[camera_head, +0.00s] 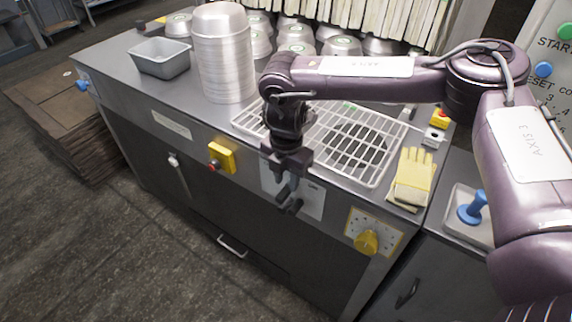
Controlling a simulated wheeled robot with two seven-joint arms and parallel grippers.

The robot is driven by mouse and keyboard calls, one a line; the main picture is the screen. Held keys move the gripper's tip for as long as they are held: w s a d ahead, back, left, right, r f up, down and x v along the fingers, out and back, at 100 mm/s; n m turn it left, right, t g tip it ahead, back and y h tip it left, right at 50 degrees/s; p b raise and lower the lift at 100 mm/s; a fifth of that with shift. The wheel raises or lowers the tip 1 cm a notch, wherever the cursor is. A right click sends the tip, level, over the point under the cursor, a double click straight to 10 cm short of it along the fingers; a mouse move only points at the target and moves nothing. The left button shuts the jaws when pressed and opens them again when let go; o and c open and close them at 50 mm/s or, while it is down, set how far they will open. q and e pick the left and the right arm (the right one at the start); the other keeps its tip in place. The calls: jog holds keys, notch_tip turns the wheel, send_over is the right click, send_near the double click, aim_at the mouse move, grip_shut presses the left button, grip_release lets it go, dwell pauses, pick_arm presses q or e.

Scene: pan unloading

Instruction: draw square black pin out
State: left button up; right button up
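My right gripper (288,200) hangs from the purple arm that comes in from the right. Its dark fingers point down in front of a pale panel (313,199) on the front face of the grey metal counter. I cannot clearly make out a square black pin. Dark shapes at the fingertips blend together, so a pin there may be hidden by the fingers. I cannot tell whether the fingers are apart or closed on something. My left gripper is not in view.
On the counter (123,62) stand a tall stack of round pans (226,60), a grey loaf pan (160,57), a white wire rack (385,165) and yellow gloves (413,178). A yellow switch box (222,157) and yellow knob (366,242) stick out in front.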

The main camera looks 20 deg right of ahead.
aim_at(286, 192)
jog(key=shift+f, duration=1.4)
jog(key=shift+c, duration=0.4)
grip_shut()
